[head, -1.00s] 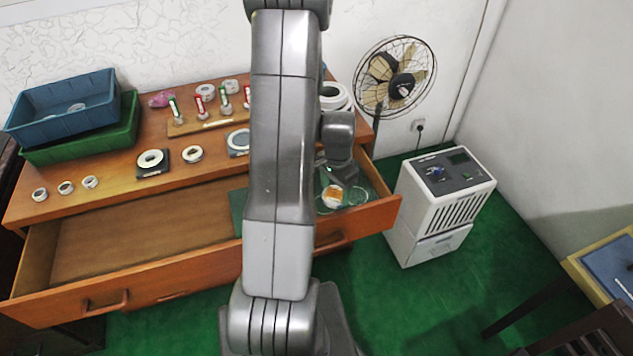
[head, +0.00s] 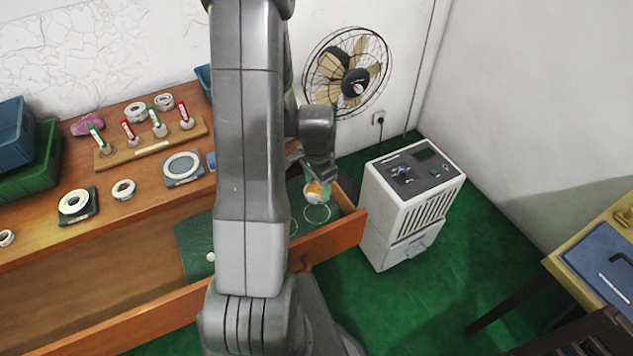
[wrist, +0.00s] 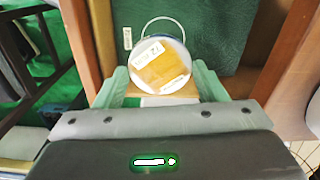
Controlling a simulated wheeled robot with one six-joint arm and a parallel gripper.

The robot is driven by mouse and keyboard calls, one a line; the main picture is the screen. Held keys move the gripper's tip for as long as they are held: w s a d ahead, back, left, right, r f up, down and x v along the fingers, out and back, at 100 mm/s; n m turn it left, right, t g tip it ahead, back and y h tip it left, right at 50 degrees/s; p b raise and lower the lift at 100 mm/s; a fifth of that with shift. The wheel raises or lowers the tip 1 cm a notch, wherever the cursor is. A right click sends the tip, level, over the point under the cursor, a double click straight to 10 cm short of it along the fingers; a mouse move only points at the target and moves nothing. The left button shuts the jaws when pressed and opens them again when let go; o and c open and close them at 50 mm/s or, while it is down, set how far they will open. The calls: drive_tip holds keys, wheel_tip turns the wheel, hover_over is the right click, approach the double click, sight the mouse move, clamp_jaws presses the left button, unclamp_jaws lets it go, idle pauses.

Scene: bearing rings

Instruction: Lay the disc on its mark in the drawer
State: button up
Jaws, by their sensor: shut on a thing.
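The disc (head: 316,190), orange-brown with a pale rim and white labels, is held at the right end of the open drawer (head: 335,241). In the wrist view the disc (wrist: 160,70) sits between the two pale green fingers of my gripper (wrist: 160,85), which is shut on it. Below it is a dark green mat (head: 195,246) with pale ring marks. One ring mark (head: 317,214) shows just in front of the disc in the head view. In the wrist view a ring outline (wrist: 164,18) is partly hidden behind the disc. The gap between disc and mat is hard to judge.
My arm hides the middle of the drawer. The dresser top holds a peg board (head: 150,146), several rings and a green crate (head: 40,165).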

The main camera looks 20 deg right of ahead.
sight(317, 188)
drive_tip(key=f+b, duration=0.4)
drive_tip(key=f, duration=0.1)
drive_tip(key=shift+w+d+f, duration=0.1)
drive_tip(key=shift+w+d, duration=0.1)
drive_tip(key=shift+w, duration=0.15)
drive_tip(key=shift+f+b, duration=1.9)
drive_tip(key=shift+f, duration=0.55)
drive_tip(key=shift+f+b, duration=0.2)
drive_tip(key=shift+b, duration=0.15)
drive_tip(key=o, duration=1.2)
drive_tip(key=shift+c, duration=0.2)
wheel_tip(317, 188, up, 14)
drive_tip(key=shift+f+p, duration=0.1)
drive_tip(key=shift+p, duration=0.6)
